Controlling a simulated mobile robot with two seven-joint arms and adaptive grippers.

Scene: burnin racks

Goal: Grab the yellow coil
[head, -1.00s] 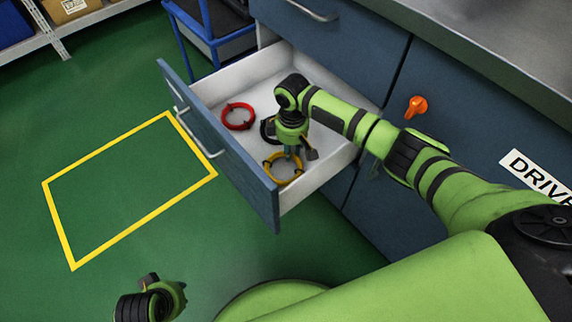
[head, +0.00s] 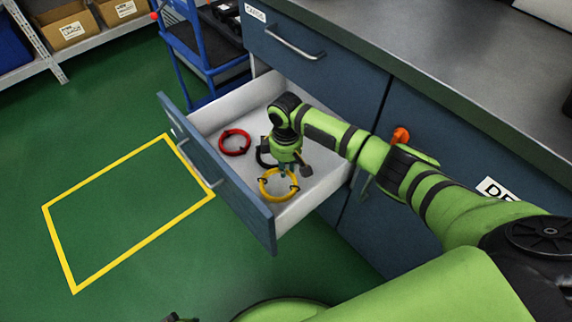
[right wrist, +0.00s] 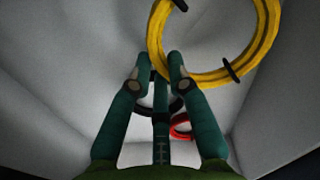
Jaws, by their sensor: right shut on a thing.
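The yellow coil (head: 265,192) is at the near end of the open drawer (head: 225,188). Dark clips show on its ring. My right gripper (head: 287,171) reaches down into the drawer and is shut on the coil's rim. In the right wrist view the yellow coil (right wrist: 265,35) fills the upper right, and its left rim lies at the fingertips (right wrist: 162,66). I cannot tell clearly how far it is off the drawer floor. Only a sliver of my left gripper (head: 178,318) shows at the bottom edge of the head view.
A red coil (head: 223,150) lies farther back in the drawer, and a black coil (head: 261,158) lies partly hidden behind my right gripper. The drawer's white walls stand close around. A yellow floor outline (head: 128,254) encloses clear green floor at left. A blue cart (head: 205,72) stands behind.

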